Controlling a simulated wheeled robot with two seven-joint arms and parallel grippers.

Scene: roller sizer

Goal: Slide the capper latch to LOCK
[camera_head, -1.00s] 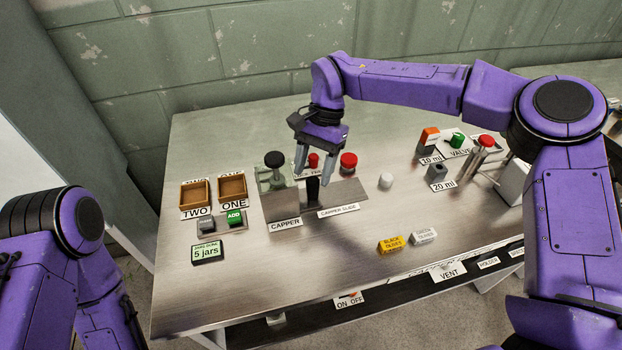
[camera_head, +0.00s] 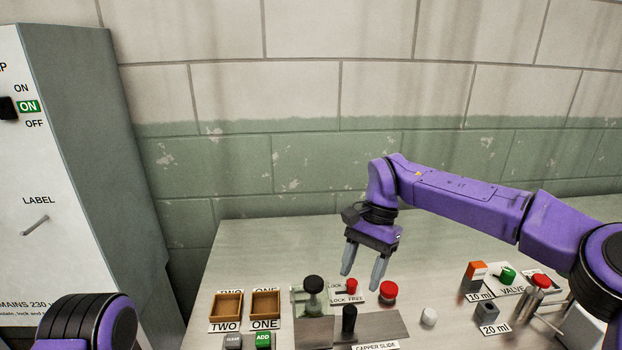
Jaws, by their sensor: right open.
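The capper latch appears as a small red knob (camera_head: 351,286) behind the black capper slide handle (camera_head: 349,319). A LOCK FREE label (camera_head: 348,299) lies at its foot, with another LOCK label to its left. I cannot tell exactly where the latch stands between the marks. The capper (camera_head: 313,300) with its black knob stands just left. My right gripper (camera_head: 362,280) is open and empty, fingers pointing down, seen over the latch area; its left fingertip shows close to the red knob, contact unclear. My left gripper is out of view; only part of that arm shows.
Wooden bins TWO (camera_head: 226,308) and ONE (camera_head: 265,306) are at left. Valve controls (camera_head: 507,276) are at right. The table behind the capper is clear.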

